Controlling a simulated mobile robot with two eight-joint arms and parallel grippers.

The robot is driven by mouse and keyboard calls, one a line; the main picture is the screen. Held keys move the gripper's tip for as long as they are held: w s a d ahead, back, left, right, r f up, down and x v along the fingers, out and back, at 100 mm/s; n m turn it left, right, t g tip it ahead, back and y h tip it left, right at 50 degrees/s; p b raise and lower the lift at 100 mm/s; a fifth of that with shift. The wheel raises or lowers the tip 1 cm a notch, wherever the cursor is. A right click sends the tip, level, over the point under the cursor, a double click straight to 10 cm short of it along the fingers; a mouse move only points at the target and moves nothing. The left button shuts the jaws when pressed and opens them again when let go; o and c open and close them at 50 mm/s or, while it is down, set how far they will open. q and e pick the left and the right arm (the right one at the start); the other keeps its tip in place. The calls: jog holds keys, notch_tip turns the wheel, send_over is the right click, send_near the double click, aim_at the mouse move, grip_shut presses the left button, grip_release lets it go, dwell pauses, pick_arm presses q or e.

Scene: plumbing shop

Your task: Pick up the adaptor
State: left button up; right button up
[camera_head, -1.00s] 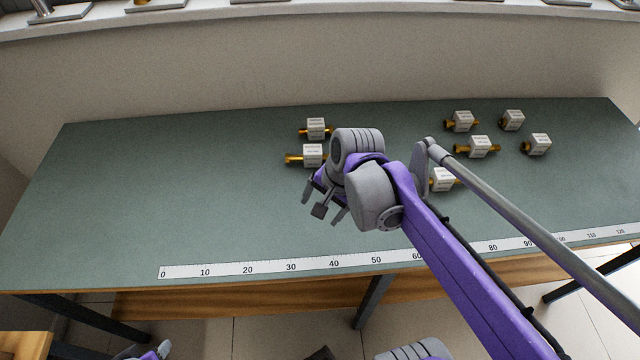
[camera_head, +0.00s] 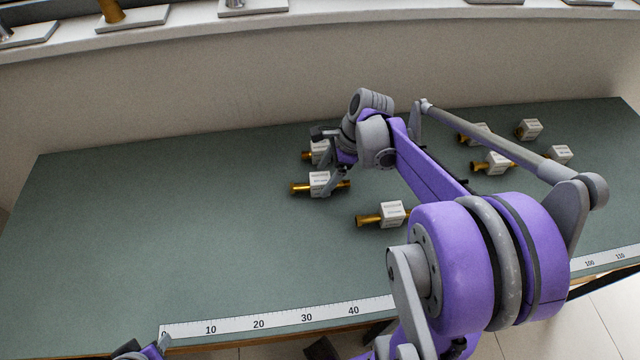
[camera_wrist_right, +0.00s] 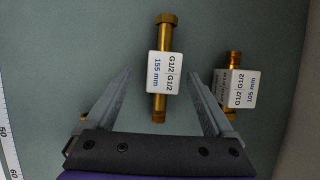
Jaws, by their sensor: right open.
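Several brass adaptors with white label blocks lie on the green bench (camera_head: 150,230). My right gripper (camera_head: 326,157) is open and empty, over two adaptors left of the bench's middle. In the right wrist view, an adaptor labelled "G1/2 G1/2 155 mm" (camera_wrist_right: 160,73) lies between the open fingers (camera_wrist_right: 158,76), apart from both. It appears to be the nearer one in the head view (camera_head: 319,184). The "105 mm" adaptor (camera_wrist_right: 238,88) lies to the right of the fingers; in the head view its block (camera_head: 317,152) is partly hidden. My left gripper (camera_head: 150,350) barely shows at the bottom edge.
Another adaptor (camera_head: 391,213) lies to the right and nearer the front. More adaptors (camera_head: 497,163) lie at the back right, partly behind my right arm. A ruler strip (camera_head: 280,318) runs along the front edge. The bench's left side is clear.

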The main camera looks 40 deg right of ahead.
aim_at(322, 177)
jog(key=x, duration=0.3)
jog(key=shift+w, duration=0.25)
jog(key=shift+c, duration=0.3)
grip_shut()
